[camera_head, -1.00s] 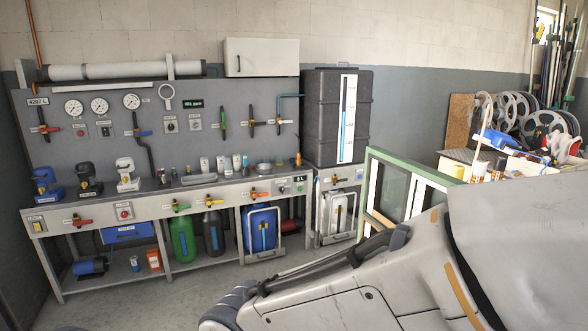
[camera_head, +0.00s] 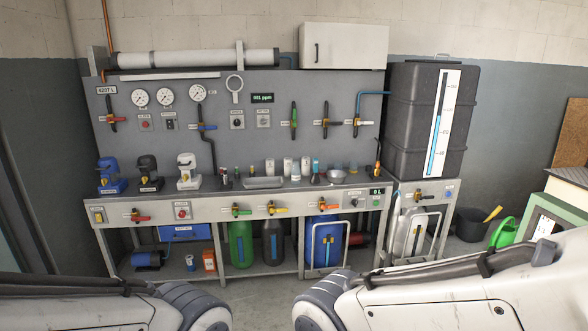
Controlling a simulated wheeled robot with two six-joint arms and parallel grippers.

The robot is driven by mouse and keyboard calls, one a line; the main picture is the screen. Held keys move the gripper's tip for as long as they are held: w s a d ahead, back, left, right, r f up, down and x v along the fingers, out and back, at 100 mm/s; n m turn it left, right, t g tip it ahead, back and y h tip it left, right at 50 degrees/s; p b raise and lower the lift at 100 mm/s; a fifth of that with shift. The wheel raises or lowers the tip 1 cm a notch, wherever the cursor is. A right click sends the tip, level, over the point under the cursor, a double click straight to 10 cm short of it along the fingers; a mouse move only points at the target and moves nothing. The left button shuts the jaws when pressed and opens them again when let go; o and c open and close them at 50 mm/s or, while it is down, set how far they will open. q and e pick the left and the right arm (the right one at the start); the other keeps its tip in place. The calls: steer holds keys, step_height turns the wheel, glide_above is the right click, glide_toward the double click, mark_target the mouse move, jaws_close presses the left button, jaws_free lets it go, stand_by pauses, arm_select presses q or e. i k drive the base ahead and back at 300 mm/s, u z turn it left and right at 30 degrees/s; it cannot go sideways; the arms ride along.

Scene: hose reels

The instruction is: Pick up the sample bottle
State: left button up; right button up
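Several small bottles and jars stand on the grey workbench (camera_head: 130,211). Among them are a white container (camera_head: 287,166), a blue-topped bottle (camera_head: 315,172) and small dark bottles (camera_head: 225,178) at the left of a shallow tray (camera_head: 263,182). I cannot tell which one is the sample bottle; labels are too small to read. Parts of both my arms show in the foreground, well short of the bench, and neither gripper is in view.
A tall dark tank (camera_head: 408,125) with a blue level gauge stands right of the bench. Pump-like units (camera_head: 188,174) stand on the bench's left. Beneath are a green container (camera_head: 241,245) and a blue one (camera_head: 322,230). A dark bucket (camera_head: 472,224) stands on the floor at right.

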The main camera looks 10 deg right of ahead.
mark_target(295, 170)
steer(key=i, duration=2.95)
steer(key=u, duration=0.5)
steer(key=i, duration=0.5)
